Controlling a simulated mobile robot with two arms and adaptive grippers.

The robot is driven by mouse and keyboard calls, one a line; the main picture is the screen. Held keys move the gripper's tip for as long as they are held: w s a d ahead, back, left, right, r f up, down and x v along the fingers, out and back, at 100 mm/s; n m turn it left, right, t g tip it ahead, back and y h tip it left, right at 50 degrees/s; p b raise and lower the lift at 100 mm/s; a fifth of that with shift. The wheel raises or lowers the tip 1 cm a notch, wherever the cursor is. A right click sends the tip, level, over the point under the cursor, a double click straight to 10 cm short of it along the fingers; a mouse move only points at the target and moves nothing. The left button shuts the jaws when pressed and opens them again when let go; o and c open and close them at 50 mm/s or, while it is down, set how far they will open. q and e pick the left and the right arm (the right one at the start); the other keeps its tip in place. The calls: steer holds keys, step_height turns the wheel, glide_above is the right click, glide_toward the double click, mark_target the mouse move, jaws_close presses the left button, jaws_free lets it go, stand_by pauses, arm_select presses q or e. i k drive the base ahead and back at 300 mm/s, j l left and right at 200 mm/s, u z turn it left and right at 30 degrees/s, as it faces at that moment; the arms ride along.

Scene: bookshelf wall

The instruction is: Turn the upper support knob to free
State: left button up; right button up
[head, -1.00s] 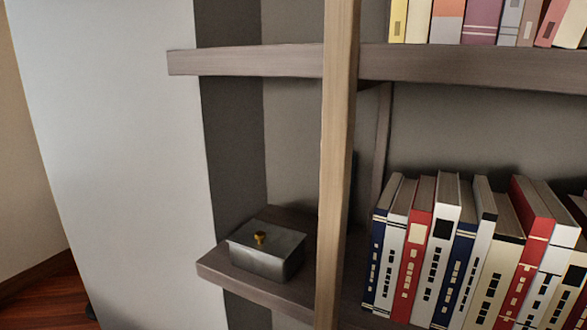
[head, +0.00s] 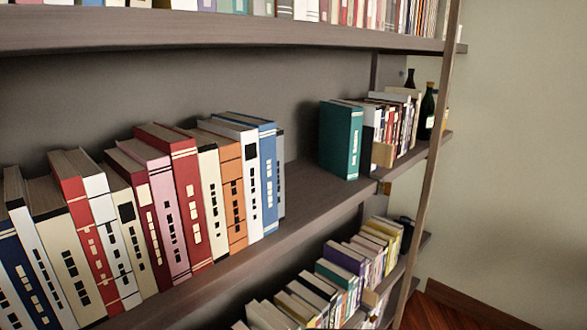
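No support knob that I can make out shows in the head view. Neither of my grippers is in view. The bookshelf's middle shelf (head: 300,199) runs from the lower left to the right and carries a long row of upright books (head: 190,195). A wooden upright post (head: 433,140) stands at the shelf's right end. A small light wooden block (head: 383,155) sits at the shelf's front edge near that end; I cannot tell what it is.
A teal book (head: 341,140) stands apart on the middle shelf, with smaller books behind it. Dark bottles (head: 427,112) stand near the right end. A lower shelf holds more books (head: 345,263). A bare wall (head: 520,150) and wooden floor (head: 440,312) lie at right.

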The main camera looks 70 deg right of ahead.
mark_target(387, 188)
steer(key=z, duration=2.9)
